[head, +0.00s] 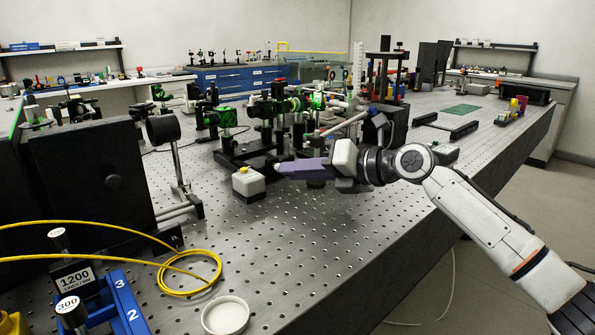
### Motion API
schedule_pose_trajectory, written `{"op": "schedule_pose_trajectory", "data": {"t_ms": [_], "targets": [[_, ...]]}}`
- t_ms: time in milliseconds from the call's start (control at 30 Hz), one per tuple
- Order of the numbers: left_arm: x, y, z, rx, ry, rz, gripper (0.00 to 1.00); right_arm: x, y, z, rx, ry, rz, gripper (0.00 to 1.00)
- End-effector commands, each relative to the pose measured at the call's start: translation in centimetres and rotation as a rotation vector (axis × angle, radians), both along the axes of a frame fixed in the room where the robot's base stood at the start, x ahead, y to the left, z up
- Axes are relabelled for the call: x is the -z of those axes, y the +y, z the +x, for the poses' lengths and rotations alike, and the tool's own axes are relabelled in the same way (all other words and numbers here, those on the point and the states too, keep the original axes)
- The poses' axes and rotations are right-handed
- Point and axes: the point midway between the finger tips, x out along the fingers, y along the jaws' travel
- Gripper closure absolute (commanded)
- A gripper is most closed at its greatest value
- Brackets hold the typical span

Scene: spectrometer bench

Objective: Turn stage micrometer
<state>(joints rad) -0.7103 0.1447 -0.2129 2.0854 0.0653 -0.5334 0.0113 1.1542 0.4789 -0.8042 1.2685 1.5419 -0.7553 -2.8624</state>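My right arm reaches in from the right, and its gripper (284,168) points left, low over the optical table. Its purple fingers lie close to the front of a black stage assembly (240,152) carrying green-lit optics. The micrometer knob is too small or hidden to make out, and I cannot tell whether the fingers touch it. The fingers are seen nearly side-on, so their gap does not show. My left gripper is not in view.
A small white box with a yellow top (248,184) stands just left of the fingers. A black panel (95,180), a yellow fibre coil (190,275), a white dish (225,316) and a blue rack (118,305) are at left front. The perforated table (330,235) is clear in front.

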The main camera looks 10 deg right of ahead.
Motion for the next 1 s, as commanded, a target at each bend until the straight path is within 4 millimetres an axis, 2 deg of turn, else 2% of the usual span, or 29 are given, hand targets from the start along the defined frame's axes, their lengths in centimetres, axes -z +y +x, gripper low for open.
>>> {"op": "schedule_pose_trajectory", "data": {"t_ms": [167, 333, 500, 800, 833, 900, 1000], "targets": [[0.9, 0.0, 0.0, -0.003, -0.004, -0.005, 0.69, 0.5, -0.1, 0.1, 0.002, 0.023, 0.032, 1.0], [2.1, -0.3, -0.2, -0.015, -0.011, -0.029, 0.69, 0.7, -0.1, 0.1, 0.001, 0.094, 0.136, 1.0], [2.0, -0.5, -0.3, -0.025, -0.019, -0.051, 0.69, 0.4, -0.2, 0.1, 0.001, 0.142, 0.198, 1.0], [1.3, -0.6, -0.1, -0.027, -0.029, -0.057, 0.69, 0.2, -0.2, 0.1, 0.002, 0.147, 0.202, 1.0], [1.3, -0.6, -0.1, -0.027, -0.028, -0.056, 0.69, 0.2, -0.2, 0.1, 0.002, 0.147, 0.202, 0.81], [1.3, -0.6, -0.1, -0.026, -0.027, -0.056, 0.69, 0.2, -0.2, 0.1, 0.002, 0.146, 0.201, 0.69], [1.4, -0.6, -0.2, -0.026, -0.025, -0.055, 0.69, 0.2, -0.2, 0.1, 0.001, 0.147, 0.201, 0.67]]}}
